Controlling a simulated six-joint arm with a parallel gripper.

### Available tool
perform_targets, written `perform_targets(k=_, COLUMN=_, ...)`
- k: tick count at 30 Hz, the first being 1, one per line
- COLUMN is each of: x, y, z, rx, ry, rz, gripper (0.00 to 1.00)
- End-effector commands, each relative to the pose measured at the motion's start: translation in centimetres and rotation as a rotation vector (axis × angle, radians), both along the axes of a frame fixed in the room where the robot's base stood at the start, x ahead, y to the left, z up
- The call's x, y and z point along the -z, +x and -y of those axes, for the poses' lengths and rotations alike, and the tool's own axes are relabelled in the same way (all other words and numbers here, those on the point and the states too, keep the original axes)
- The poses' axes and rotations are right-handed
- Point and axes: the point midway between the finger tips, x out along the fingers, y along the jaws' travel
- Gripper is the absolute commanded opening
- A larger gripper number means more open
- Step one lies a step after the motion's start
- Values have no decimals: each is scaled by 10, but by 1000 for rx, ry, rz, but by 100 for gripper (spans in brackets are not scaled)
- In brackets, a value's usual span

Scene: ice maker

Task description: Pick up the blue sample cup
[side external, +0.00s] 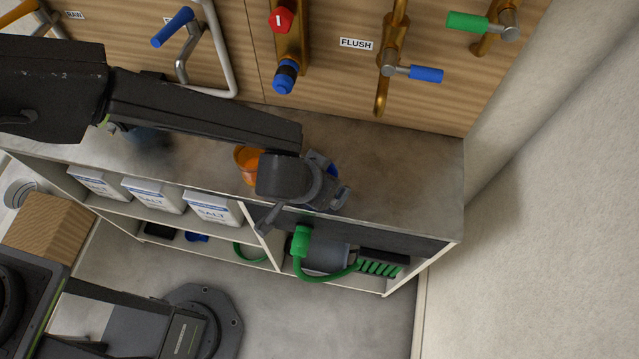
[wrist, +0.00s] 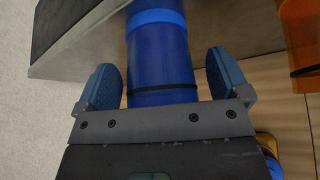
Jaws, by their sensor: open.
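The blue sample cup (wrist: 160,50) shows in the wrist view as a blue cylinder with a lighter blue band and a thin dark line. It lies between the two fingers of my gripper (wrist: 161,80), with a gap visible on the right side and a narrower one on the left. My gripper is open. In the side view, my gripper (side external: 331,179) is over the counter near its front edge. Only a small blue patch of the cup (side external: 333,170) shows there between the fingers; the rest is hidden.
An orange cup (side external: 246,164) stands on the counter left of my gripper; it also shows in the wrist view (wrist: 302,38). Valves and pipes, including a blue handle (side external: 426,74), line the wooden wall behind. The counter (side external: 410,185) is clear to the right.

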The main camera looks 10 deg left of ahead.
Motion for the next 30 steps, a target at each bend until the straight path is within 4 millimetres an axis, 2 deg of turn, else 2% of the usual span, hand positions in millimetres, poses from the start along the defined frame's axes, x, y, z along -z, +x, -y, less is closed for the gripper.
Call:
perform_targets(k=2, x=0, y=0, z=0, rx=0, ry=0, rz=0, gripper=94)
perform_targets(k=19, x=0, y=0, z=0, rx=0, ry=0, rz=0, gripper=40)
perform_targets(k=30, x=-7, y=0, z=0, rx=-1, ry=-1, rz=1, gripper=39)
